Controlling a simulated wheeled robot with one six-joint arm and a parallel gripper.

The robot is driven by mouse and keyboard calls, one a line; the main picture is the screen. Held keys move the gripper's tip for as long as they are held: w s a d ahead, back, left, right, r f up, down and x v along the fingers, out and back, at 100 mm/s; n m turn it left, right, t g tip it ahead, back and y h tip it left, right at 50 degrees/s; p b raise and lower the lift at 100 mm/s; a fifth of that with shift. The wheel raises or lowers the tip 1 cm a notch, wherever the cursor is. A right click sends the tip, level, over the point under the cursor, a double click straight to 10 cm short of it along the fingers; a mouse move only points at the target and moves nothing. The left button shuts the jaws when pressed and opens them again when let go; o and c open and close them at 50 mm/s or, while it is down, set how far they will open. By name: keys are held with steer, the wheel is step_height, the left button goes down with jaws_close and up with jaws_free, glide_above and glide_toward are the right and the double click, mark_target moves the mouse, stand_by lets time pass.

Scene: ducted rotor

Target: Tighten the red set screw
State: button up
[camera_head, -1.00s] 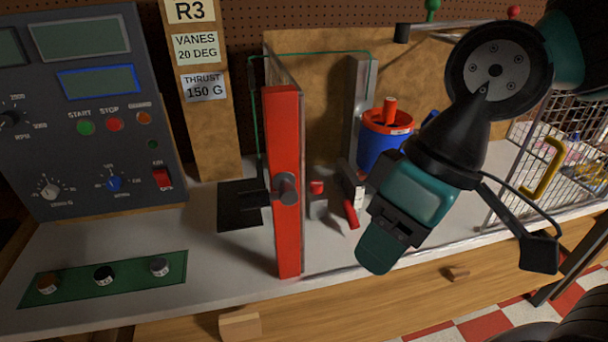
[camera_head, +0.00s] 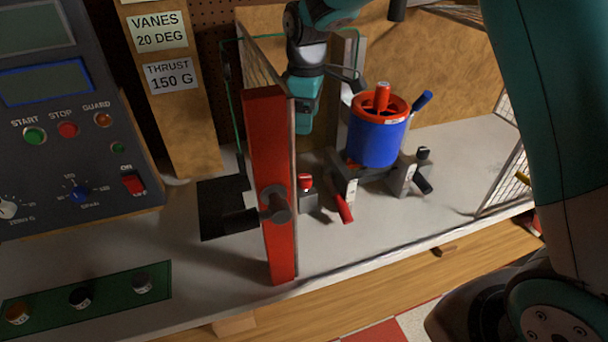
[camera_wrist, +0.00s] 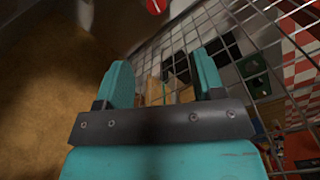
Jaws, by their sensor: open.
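The ducted rotor (camera_head: 372,142) has a blue body, a red rim and a red post on top. It sits on a grey mount on the bench. A red handle (camera_head: 344,207), apparently the red set screw, slants down at the mount's front left. My gripper (camera_head: 304,128) hangs left of the rotor and above the red handle, apart from both. In the wrist view my gripper (camera_wrist: 161,72) has its two teal fingers wide apart with nothing between them. The red handle cannot be made out in the wrist view.
A red-edged upright panel (camera_head: 268,190) with a grey knob stands close left. A small red knob (camera_head: 305,181) on a dark block is beside it. A black handle (camera_head: 423,184) and a blue handle (camera_head: 421,101) are right of the rotor. Wire mesh (camera_head: 506,182) bounds the right.

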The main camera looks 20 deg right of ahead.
steer(key=p, duration=0.5)
glide_toward(305, 177)
step_height(305, 177, down, 10)
steer(key=c, duration=0.9)
steer(key=shift+c, duration=0.2)
